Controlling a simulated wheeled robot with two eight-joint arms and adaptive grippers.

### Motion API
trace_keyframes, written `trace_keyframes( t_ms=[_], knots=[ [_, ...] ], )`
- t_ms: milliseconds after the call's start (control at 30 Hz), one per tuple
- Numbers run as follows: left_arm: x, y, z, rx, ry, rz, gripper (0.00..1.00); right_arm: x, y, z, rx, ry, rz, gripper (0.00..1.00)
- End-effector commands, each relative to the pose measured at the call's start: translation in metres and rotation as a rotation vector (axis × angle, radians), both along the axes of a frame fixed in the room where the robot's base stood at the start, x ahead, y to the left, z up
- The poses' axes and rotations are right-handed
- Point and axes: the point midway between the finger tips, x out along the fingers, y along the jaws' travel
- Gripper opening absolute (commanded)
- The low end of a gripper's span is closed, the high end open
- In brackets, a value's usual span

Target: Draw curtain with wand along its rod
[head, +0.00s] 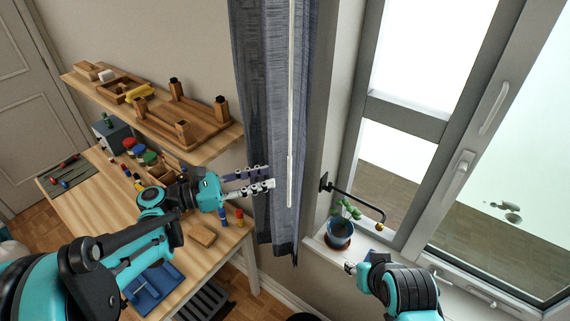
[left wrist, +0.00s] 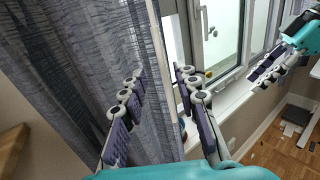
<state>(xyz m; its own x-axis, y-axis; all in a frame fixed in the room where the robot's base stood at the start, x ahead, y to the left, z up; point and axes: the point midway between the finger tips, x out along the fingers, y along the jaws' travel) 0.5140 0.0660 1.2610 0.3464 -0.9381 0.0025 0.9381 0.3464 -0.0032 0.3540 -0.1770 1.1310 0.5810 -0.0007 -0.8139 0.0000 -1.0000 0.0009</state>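The grey-blue curtain (head: 262,110) hangs bunched to the left of the window in the head view. The white wand (head: 290,120) hangs upright in front of it, its lower end just right of my left gripper's tips. My left gripper (head: 273,177) is open and empty, pointing right across the curtain's lower part. In the left wrist view, the curtain (left wrist: 90,60) fills the left side, and a pale upright strip, likely the wand (left wrist: 162,60), runs between the spread fingers. My right gripper (head: 352,268) is low by the sill; its finger opening is unclear. The rod is out of view.
A black wall hook (head: 350,194) juts out right of the curtain. A potted plant (head: 339,233) stands on the window sill below it. A wooden shelf (head: 215,148) and a workbench (head: 195,262) with tools are at the left.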

Motion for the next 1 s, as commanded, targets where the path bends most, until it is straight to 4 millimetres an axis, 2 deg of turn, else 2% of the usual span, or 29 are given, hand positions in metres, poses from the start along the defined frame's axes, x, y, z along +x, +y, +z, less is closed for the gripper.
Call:
trace_keyframes(
  t_ms=[400,533,800,833,933,1000],
  knots=[
    [0.021,-0.060,-0.001,0.001,-0.001,-0.004,0.30,0.000,0.000,-0.006,0.000,0.000,0.000,0.40],
    [0.024,-0.068,-0.001,0.002,-0.002,-0.002,0.30,0.000,0.000,-0.006,0.000,0.000,0.000,0.40],
    [0.025,-0.070,0.000,0.003,-0.001,0.000,0.30,0.000,0.000,-0.006,0.000,0.000,0.000,0.40],
    [0.025,-0.069,0.000,0.003,-0.001,0.000,0.25,0.000,0.000,-0.006,0.000,0.000,0.000,0.40],
    [0.025,-0.069,0.000,0.003,-0.001,0.000,0.00,0.000,0.000,-0.006,0.000,0.000,0.000,0.40],
    [0.025,-0.069,0.000,0.003,-0.001,0.000,0.00,0.000,0.000,-0.006,0.000,0.000,0.000,0.40]
  ],
)
